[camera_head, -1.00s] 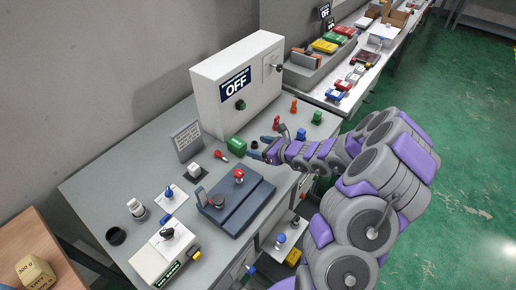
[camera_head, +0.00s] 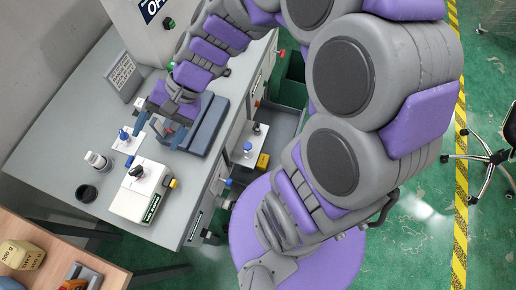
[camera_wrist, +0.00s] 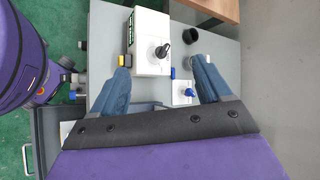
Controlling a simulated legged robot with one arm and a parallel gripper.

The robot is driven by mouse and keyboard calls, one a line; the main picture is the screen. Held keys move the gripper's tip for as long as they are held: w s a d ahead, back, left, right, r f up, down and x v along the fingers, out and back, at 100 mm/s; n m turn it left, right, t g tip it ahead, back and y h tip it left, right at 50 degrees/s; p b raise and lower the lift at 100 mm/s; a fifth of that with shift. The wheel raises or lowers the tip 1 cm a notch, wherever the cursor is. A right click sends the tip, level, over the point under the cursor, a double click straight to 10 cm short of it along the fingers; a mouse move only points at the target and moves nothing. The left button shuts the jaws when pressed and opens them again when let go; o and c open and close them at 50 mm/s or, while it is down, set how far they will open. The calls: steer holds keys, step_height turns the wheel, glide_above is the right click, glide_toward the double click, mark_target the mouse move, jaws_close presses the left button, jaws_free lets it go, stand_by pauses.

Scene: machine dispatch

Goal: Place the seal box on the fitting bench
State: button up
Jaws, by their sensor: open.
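I cannot pick out a seal box for certain in either view now. No label shows which surface is the fitting bench; a grey-topped bench (camera_head: 62,140) stands at the left in the head view and also shows in the wrist view (camera_wrist: 107,35). My gripper (camera_head: 160,131) is over this bench, near a small white plate with a blue-topped item (camera_head: 124,135). In the wrist view my gripper (camera_wrist: 161,65) has its two blue fingers wide apart with nothing held between them. A white device with a black knob (camera_wrist: 151,42) lies below and beyond the fingers.
A wooden table (camera_head: 45,240) at lower left bears a yellow weight block (camera_head: 22,255) and an orange-and-grey item (camera_head: 82,274). A black cup (camera_head: 86,193) and a white-and-grey bottle (camera_head: 97,160) stand on the grey bench. An open drawer (camera_head: 278,127) juts from its front.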

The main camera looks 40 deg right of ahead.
steer(key=s+d+n+g+h, duration=0.1)
steer(key=s+d+n+h, duration=0.5)
steer(key=s+d, duration=0.9)
steer(key=s+h, duration=0.1)
steer(key=h, duration=0.2)
steer(key=shift+s+r+n, duration=0.15)
steer(key=shift+s+n, duration=0.15)
steer(key=shift+a, duration=0.1)
steer(key=shift+d, duration=0.2)
